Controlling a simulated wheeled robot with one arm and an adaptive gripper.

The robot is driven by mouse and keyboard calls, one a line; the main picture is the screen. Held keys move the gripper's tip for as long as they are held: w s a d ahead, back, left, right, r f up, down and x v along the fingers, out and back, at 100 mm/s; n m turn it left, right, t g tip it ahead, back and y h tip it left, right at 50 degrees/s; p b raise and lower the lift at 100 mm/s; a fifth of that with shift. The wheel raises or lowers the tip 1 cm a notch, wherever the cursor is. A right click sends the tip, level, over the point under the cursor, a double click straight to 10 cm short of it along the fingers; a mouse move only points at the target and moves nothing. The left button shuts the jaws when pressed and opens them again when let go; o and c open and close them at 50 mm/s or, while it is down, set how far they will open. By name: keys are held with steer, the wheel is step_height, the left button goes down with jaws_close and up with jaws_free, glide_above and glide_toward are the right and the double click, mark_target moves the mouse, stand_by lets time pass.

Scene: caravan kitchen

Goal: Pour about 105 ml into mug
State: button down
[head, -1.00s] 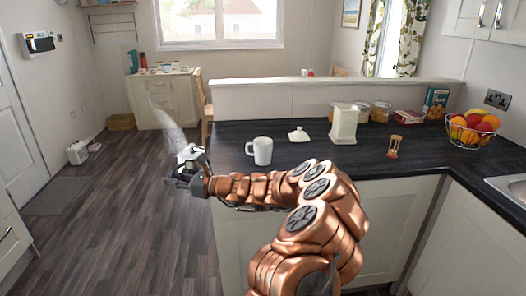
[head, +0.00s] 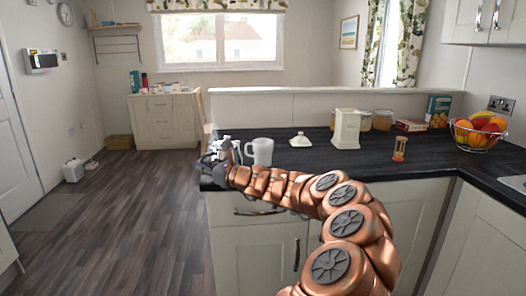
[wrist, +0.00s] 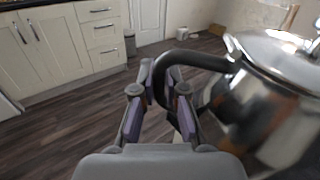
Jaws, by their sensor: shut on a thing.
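A white mug (head: 261,152) stands upright on the dark worktop near its left end. My gripper (head: 212,162) is just left of the mug at the worktop's edge. In the wrist view my gripper (wrist: 160,105) is shut on the black handle of a shiny metal kettle (wrist: 275,105). The lid with its knob shows at the upper right there. In the head view the kettle (head: 228,148) is small and partly hidden by my gripper, close beside the mug. I cannot tell whether the two touch. The mug's inside and the kettle's spout cannot be made out.
A low ledge runs behind. Open floor (head: 120,220) lies to the left.

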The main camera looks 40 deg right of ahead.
steer(key=shift+s+d+r+h+b, duration=0.1)
steer(key=shift+s+d+h+b, duration=0.15)
steer(key=shift+d, duration=0.35)
steer(key=shift+w+r, duration=0.1)
steer(key=r+p, duration=0.1)
steer(key=r+m+p, duration=0.1)
steer(key=p, duration=0.1)
steer(key=shift+d, duration=0.4)
steer(key=d+r+m+p, duration=0.2)
steer(key=r+p, duration=0.1)
steer(key=p, duration=0.1)
steer(key=d+r+m+t+p, duration=0.1)
steer(key=d+r+m+p, duration=0.1)
steer(key=r+p, duration=0.1)
steer(key=d+r+m+p, duration=0.2)
steer(key=r+m+p, duration=0.1)
steer(key=p, duration=0.1)
steer(key=shift+w+d+h+p, duration=0.1)
steer(key=shift+d+h+p, duration=0.1)
steer(key=shift+h+p, duration=0.1)
steer(key=shift+d+r+m+t+h+p, duration=0.15)
steer(key=shift+d+r+m+t+p, duration=0.15)
steer(key=shift+d+r+m+p, duration=0.6)
steer(key=shift+d+r+m+t+h+p, duration=0.1)
steer(key=shift+d+r+m+t+p, duration=0.35)
steer(key=shift+r+m+p, duration=0.75)
steer(key=shift+d+p, duration=0.45)
steer(key=shift+w+d+r+m+h+p, duration=0.1)
steer(key=shift+d+r+m+h+p, duration=0.2)
steer(key=shift+d+r+m+p, duration=0.5)
